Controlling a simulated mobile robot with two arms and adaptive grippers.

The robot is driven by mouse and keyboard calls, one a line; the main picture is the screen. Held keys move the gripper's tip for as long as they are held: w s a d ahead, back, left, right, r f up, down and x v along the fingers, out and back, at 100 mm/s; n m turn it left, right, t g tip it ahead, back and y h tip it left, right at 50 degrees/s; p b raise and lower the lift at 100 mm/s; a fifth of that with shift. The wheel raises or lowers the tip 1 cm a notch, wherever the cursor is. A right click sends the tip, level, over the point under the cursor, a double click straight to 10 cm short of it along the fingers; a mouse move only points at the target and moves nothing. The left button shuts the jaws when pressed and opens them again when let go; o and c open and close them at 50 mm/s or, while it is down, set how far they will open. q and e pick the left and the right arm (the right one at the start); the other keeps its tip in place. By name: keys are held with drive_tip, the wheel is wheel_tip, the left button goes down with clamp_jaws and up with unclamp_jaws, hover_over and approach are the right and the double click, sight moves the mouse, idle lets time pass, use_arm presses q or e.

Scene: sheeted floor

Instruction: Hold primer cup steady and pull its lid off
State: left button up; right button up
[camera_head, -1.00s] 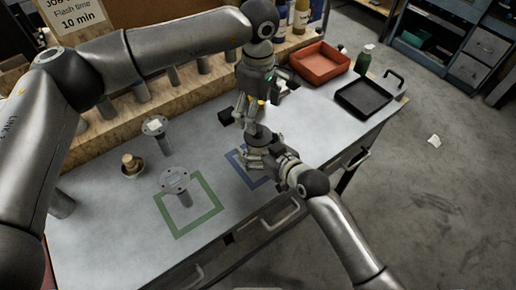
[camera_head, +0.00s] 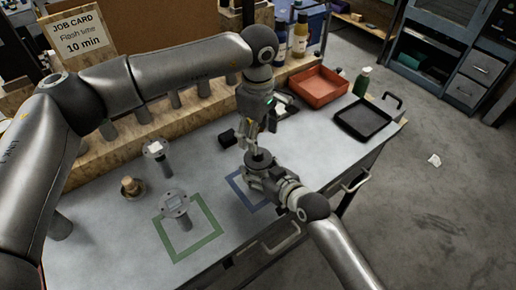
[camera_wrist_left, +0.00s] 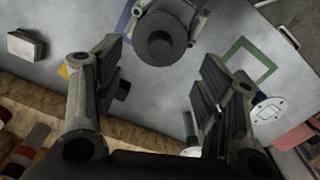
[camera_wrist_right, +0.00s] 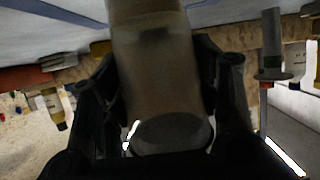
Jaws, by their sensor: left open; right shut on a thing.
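The primer cup (camera_head: 258,158) looks like a dark grey upright cylinder with a round top, at the blue square outline. My right gripper (camera_head: 262,173) is shut around its side; in the right wrist view the cup's wall (camera_wrist_right: 155,70) lies between the fingers. My left gripper (camera_head: 251,141) hangs just above the top, pointing down. In the left wrist view its fingers (camera_wrist_left: 157,85) are open with nothing between them, and the cup's round top (camera_wrist_left: 160,42) shows beyond them, apart. The seam between lid and cup cannot be made out.
Two flanged grey posts stand left, one (camera_head: 175,204) at the green square (camera_head: 213,236). A small brass piece (camera_head: 130,186) and a black block (camera_head: 228,138) are nearby. A red tray (camera_head: 318,88) and black tray (camera_head: 364,120) lie back right. Bare bench lies between the squares.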

sight(258, 156)
use_arm(q)
drive_tip(key=shift+r+m, duration=0.3)
drive_tip(key=shift+m, duration=0.2)
drive_tip(key=shift+c, duration=0.7)
drive_tip(key=m, duration=0.1)
drive_tip(key=r+m, duration=0.1)
drive_tip(key=shift+r+m, duration=0.25)
drive_tip(key=shift+m, duration=0.15)
wheel_tip(258, 156, down, 9)
drive_tip(key=m, duration=0.6)
drive_tip(key=shift+s+f, duration=0.1)
use_arm(e)
drive_tip(key=shift+f, duration=0.1)
use_arm(q)
clamp_jaws()
drive_tip(key=shift+r, duration=0.25)
drive_tip(key=shift+r, duration=0.9)
